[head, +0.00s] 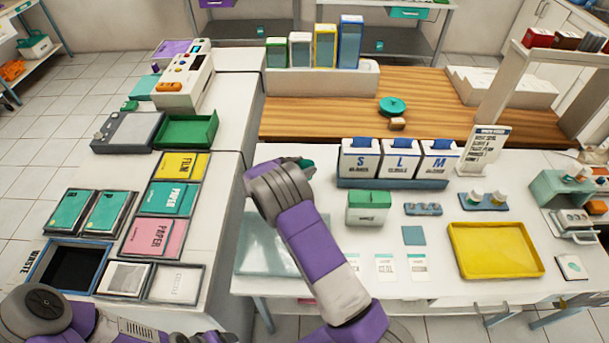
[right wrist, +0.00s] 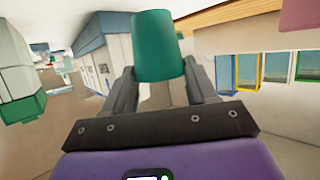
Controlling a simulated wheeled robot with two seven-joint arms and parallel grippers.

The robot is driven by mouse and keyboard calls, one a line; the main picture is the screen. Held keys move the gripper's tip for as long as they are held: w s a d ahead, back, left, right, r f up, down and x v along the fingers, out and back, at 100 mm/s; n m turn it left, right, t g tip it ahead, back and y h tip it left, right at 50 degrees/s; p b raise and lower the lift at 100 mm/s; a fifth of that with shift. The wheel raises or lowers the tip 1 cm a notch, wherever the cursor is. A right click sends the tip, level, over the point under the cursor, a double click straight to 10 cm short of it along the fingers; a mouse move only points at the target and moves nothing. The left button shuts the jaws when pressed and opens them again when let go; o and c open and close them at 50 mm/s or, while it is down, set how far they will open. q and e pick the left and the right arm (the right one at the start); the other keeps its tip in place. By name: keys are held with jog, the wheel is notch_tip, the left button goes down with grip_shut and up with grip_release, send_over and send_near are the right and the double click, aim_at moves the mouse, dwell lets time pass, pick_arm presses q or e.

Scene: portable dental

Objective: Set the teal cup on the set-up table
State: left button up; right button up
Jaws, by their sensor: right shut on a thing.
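The teal cup (right wrist: 157,46) is between the two fingers of my right gripper (right wrist: 160,90) in the right wrist view. In the head view only a small teal piece of the cup (head: 306,164) shows past my right gripper (head: 297,170), which hides the rest. The gripper is shut on the cup, over the back left part of the white table (head: 385,278). I cannot tell for sure whether this is the set-up table or how high the cup is above it. My left arm shows at the bottom left, but its gripper is out of view.
Glove boxes S, M and L (head: 398,162) stand right of the gripper. A green-and-white box (head: 368,207), a blue holder (head: 422,209) and a yellow tray (head: 493,262) stand nearer. A clear sheet (head: 268,245) lies at left. A wooden counter (head: 320,118) is behind.

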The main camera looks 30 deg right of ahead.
jog(key=shift+f+b, duration=0.3)
jog(key=shift+f, duration=1.55)
jog(key=shift+f, duration=0.2)
jog(key=o, duration=1.1)
jog(key=shift+c, duration=0.2)
jog(key=shift+r, duration=0.15)
jog(key=shift+a+r, duration=0.2)
jog(key=p+v, duration=0.1)
jog(key=v, duration=1)
jog(key=shift+a, duration=0.25)
jog(key=shift+s, duration=0.1)
